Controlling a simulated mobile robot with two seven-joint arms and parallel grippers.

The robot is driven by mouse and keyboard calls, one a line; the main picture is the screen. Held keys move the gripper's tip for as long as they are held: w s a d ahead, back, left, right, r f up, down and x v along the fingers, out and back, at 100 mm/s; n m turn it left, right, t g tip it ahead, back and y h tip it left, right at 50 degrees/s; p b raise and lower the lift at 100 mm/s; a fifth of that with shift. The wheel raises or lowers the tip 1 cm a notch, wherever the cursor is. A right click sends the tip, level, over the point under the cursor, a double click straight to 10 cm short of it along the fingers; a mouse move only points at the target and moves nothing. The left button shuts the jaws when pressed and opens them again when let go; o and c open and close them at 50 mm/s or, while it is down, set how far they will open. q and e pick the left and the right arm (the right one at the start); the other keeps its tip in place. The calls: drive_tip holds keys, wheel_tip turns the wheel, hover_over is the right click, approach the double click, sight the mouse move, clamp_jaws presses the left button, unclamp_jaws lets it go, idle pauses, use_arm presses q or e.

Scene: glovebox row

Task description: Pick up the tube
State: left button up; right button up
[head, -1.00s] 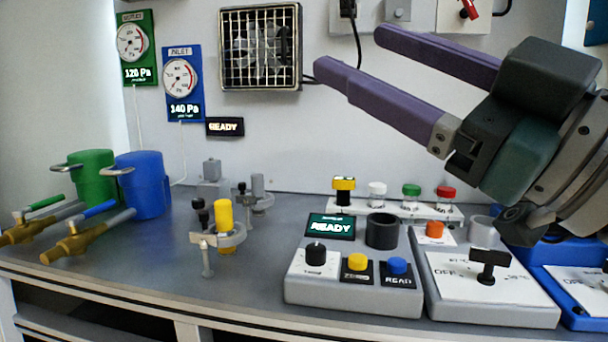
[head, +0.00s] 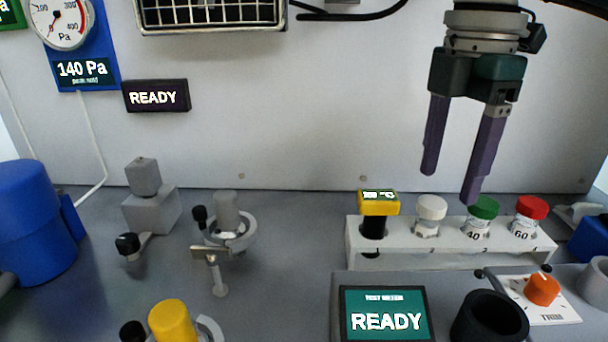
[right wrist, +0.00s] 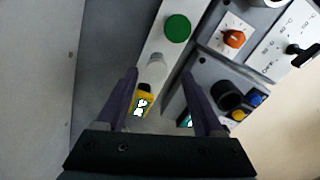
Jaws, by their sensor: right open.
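A dark tube with a yellow square cap (head: 379,203) stands upright at the left end of a white rack (head: 440,259). Vials with a white cap (head: 431,208), a green cap (head: 483,208) and a red cap (head: 530,208) stand to its right. My right gripper (head: 450,187) is open and empty. Its purple fingers point down, above the rack near the white and green caps. In the right wrist view, the yellow cap (right wrist: 143,103) and white vial (right wrist: 156,66) show between the fingers, with the green cap (right wrist: 178,28) beyond. My left gripper is not in view.
A grey console with a READY screen (head: 387,320) and a black cup (head: 489,318) stands before the rack. Clamp stands (head: 228,225) and a blue container (head: 32,220) are to the left. The wall is close behind the rack.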

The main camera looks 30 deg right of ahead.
sight(432, 202)
drive_tip(key=f, duration=0.4)
drive_tip(key=a+f, duration=0.1)
drive_tip(key=f, duration=0.1)
drive_tip(key=shift+w+f, duration=0.2)
drive_tip(key=shift+w, duration=0.05)
clamp_jaws()
